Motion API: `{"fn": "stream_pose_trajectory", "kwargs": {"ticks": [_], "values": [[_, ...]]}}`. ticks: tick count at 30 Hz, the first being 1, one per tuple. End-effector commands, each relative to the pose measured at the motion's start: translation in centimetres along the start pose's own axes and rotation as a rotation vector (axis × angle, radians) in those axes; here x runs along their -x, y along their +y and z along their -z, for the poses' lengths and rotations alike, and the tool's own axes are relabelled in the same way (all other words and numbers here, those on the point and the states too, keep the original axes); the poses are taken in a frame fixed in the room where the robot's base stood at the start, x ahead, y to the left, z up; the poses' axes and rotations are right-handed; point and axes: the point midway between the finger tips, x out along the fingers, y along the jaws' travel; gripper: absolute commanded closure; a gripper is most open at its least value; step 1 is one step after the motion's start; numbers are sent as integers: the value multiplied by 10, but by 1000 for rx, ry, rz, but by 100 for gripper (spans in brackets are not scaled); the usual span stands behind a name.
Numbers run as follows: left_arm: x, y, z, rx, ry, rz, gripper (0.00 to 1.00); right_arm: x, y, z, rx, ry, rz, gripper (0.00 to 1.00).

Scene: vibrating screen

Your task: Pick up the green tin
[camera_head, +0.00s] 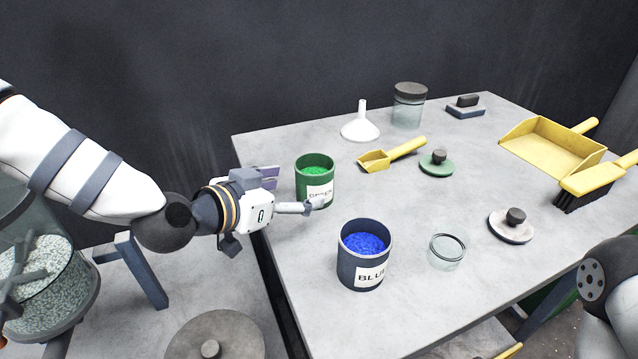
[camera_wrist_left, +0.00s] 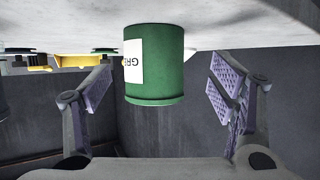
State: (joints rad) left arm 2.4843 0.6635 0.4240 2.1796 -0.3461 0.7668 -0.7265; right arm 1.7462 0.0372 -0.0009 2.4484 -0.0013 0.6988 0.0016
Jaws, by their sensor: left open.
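The green tin (camera_head: 314,181) stands upright near the left edge of the grey table, with green grains inside and a white label on its front. My left gripper (camera_head: 291,190) comes in from the left at the tin's height, its fingers open. In the left wrist view, the green tin (camera_wrist_left: 153,66) appears between the two spread finger pads of the left gripper (camera_wrist_left: 167,95), with a gap on both sides. Contact does not show. On the right, part of an arm of mine is in view, but its gripper is not.
A blue tin (camera_head: 364,255) stands in front of the green tin, with a small glass dish (camera_head: 446,252) beside it. A white funnel (camera_head: 361,124), a yellow scoop (camera_head: 391,155) and a green lid (camera_head: 437,163) lie behind and to the right. A yellow dustpan (camera_head: 553,146) lies farther right.

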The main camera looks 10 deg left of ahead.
Motion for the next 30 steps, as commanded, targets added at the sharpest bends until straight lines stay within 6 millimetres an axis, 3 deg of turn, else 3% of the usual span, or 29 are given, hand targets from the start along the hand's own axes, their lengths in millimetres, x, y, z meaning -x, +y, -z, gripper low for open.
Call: {"fn": "stream_pose_trajectory", "kwargs": {"ticks": [9,17,18,20,25,30], "values": [[-52,7,0,2,-2,-1,22,-14,0,-5,1,-32,-2,60],[-59,7,4,0,3,0,22,-14,1,-6,1,-32,-2,60],[-59,7,4,0,3,0,25,-14,1,-6,1,-32,-2,60],[-58,7,4,0,3,0,38,-14,1,-6,1,-32,-2,60],[-58,7,4,0,2,0,77,-14,1,-5,1,-32,-2,60],[-58,7,4,0,3,0,80,-14,1,-5,1,-32,-2,60]]}}
